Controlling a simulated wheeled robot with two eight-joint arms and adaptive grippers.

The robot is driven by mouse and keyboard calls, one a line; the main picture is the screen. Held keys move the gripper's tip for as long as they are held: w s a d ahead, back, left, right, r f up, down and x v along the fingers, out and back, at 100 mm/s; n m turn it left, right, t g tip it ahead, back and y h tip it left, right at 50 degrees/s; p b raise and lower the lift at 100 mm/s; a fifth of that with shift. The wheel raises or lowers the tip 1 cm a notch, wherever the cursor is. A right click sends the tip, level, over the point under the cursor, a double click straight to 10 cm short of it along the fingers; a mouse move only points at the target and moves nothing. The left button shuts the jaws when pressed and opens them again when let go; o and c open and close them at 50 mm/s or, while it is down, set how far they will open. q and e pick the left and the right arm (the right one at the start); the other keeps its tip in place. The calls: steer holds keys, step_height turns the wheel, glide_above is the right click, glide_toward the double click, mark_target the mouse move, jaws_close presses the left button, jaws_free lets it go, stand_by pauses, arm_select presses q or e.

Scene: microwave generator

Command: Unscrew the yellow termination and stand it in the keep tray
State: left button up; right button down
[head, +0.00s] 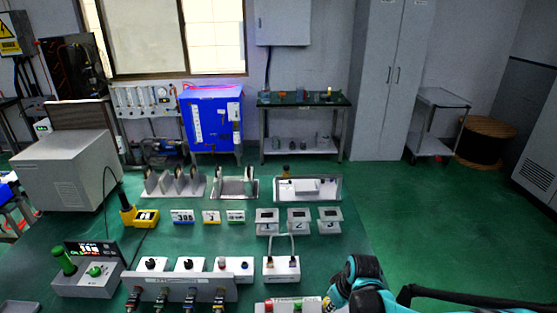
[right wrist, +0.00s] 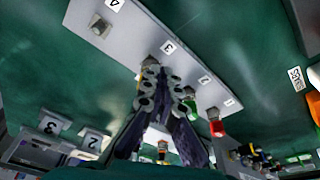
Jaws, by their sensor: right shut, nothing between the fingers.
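No yellow termination can be picked out with certainty in either view. In the right wrist view a pale plate (right wrist: 130,42) numbered 1 to 4 carries metal stubs; a green cap (right wrist: 190,106) is near 2 and a red cap (right wrist: 215,127) near 1. My right gripper (right wrist: 150,66) is shut and empty, its tips close to the stub near 3 (right wrist: 168,47); I cannot tell whether they touch. In the head view my right gripper (head: 330,302) is low at the bottom edge, fingers partly hidden. I cannot identify the keep tray with certainty. My left gripper is out of view.
A long front panel (head: 180,283) with several dark connectors stands at the bottom of the head view. White boxes (head: 282,268), small stands (head: 298,222) and a yellow handheld device (head: 146,218) stand behind it. A grey cabinet (head: 70,170) stands at left.

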steer(key=x, duration=0.1)
steer(key=b+x, duration=0.2)
steer(key=shift+s+d+f, duration=0.2)
steer(key=shift+s+f, duration=0.1)
steer(key=shift+f, duration=0.05)
steer(key=shift+w, duration=0.2)
steer(key=shift+w+d+b, duration=0.1)
steer(key=shift+d+b, duration=0.25)
steer(key=shift+b, duration=0.05)
stand_by(0.4)
steer(key=shift+w+d, duration=0.4)
steer(key=shift+d, duration=0.1)
steer(key=shift+r, duration=0.1)
steer(key=shift+d, duration=0.1)
stand_by(0.3)
